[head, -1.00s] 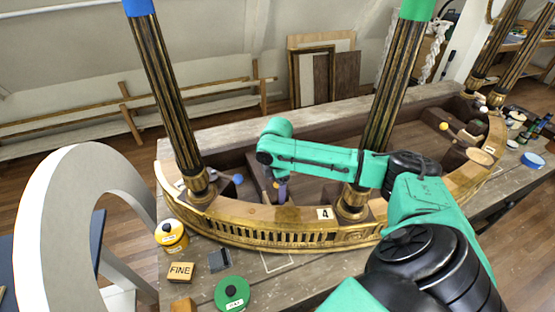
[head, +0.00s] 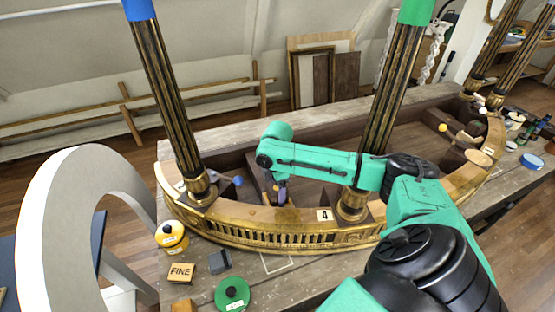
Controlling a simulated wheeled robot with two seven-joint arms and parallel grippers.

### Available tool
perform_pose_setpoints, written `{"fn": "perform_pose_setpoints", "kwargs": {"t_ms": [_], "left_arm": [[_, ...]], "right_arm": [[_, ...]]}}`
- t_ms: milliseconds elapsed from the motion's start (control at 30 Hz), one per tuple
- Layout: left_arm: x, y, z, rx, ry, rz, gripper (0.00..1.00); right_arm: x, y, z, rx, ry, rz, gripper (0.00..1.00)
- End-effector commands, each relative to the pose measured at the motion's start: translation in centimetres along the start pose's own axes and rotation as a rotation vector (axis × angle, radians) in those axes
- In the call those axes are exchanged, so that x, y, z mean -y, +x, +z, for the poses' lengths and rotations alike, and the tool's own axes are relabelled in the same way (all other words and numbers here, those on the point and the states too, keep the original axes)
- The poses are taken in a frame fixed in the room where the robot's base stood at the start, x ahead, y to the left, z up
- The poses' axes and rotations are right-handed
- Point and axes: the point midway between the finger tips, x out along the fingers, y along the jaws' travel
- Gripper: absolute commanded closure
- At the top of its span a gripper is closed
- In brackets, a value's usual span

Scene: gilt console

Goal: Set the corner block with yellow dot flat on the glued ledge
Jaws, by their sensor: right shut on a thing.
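My right arm reaches in from the right, and its gripper (head: 281,194) points down inside the curved gilt console (head: 250,238), between the two front columns. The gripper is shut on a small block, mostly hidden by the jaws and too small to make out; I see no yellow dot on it. The glued ledge cannot be told apart from the dark wood inside the frame. Whether the held block touches the wood there cannot be told. My left gripper is out of view.
A blue-topped column (head: 170,90) and a green-topped column (head: 392,95) rise beside the gripper. A blue ball (head: 238,180) lies left of it, a yellow ball (head: 443,127) far right. A yellow pot (head: 172,236), a FINE block (head: 181,272) and a green tin (head: 232,293) stand in front.

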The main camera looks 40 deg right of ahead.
Motion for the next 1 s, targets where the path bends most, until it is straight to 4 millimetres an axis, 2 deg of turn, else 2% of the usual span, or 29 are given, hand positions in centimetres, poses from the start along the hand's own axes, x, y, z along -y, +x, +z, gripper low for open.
{"fn": "perform_pose_setpoints", "kwargs": {"t_ms": [300,333,400,633,733,867,1000], "left_arm": [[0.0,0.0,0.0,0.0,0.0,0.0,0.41],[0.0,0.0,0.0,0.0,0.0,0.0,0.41],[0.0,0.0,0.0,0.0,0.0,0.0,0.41],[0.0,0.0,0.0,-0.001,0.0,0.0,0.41],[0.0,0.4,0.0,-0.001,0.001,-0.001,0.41],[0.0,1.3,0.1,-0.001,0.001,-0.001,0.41],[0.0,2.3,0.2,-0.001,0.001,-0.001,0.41]], "right_arm": [[0.0,0.0,0.0,0.0,0.0,0.0,0.89],[0.0,0.0,0.0,0.0,0.0,0.0,0.19],[0.0,0.0,0.0,0.0,0.0,0.0,0.0],[0.0,-0.1,0.0,0.0,0.0,0.0,0.0],[-0.1,-0.9,0.0,-0.003,0.001,0.002,0.0],[-0.1,-3.7,0.0,-0.002,0.0,0.006,0.0],[-0.2,-8.0,-0.1,-0.003,-0.001,0.007,0.0]]}}
